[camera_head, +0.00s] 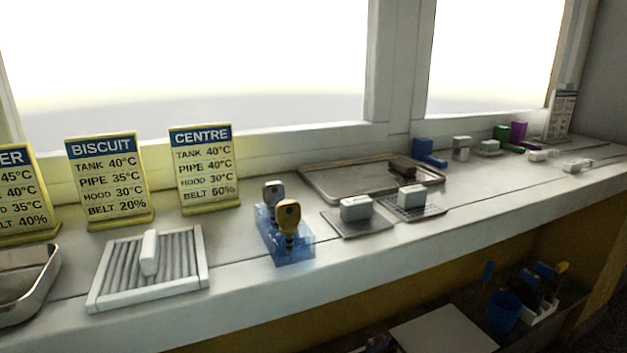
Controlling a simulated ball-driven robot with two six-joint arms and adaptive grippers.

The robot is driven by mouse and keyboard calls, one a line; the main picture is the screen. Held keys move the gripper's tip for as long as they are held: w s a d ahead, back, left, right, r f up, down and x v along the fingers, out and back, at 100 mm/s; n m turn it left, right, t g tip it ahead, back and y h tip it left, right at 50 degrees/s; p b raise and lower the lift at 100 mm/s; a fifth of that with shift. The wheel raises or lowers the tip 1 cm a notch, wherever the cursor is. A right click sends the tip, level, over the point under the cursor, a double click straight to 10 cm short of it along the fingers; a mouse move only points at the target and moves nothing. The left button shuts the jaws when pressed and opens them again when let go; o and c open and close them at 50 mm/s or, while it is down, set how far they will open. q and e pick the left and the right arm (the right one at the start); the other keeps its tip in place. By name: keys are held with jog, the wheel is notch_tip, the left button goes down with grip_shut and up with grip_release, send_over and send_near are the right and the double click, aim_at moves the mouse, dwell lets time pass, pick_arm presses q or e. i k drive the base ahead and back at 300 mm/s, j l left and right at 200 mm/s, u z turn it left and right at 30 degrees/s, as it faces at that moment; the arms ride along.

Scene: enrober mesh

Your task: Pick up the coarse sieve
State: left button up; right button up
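Two flat square grey plates with pale block handles lie side by side right of centre on the counter. The right plate (432,210) shows visible openings and looks like the coarser mesh. The left plate (345,228) looks finer and almost solid. I cannot tell for sure which is the coarse sieve. A larger white-framed slatted grid (104,284) with a white upright handle lies at the left front. Neither of my grippers is in view.
A blue holder (292,252) with two upright handled tools stands left of the plates. A shallow metal tray (335,185) lies behind them. Yellow sign cards (204,167) stand at the back left. Small coloured items, including a blue one (428,155), sit at the far right.

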aim_at(546, 272)
jog(key=z, duration=1.45)
jog(key=i+z, duration=0.1)
jog(key=z, duration=1.8)
jog(key=j+z, duration=0.1)
jog(key=z, duration=0.4)
jog(key=j+u, duration=0.1)
jog(key=u, duration=0.35)
jog(key=i+u, duration=0.1)
jog(key=u, duration=0.35)
jog(key=i+j+u, duration=0.1)
jog(key=u, duration=0.85)
jog(key=i+u, duration=0.15)
jog(key=u, duration=0.75)
jog(key=i+l, duration=0.05)
jog(key=l, duration=0.05)
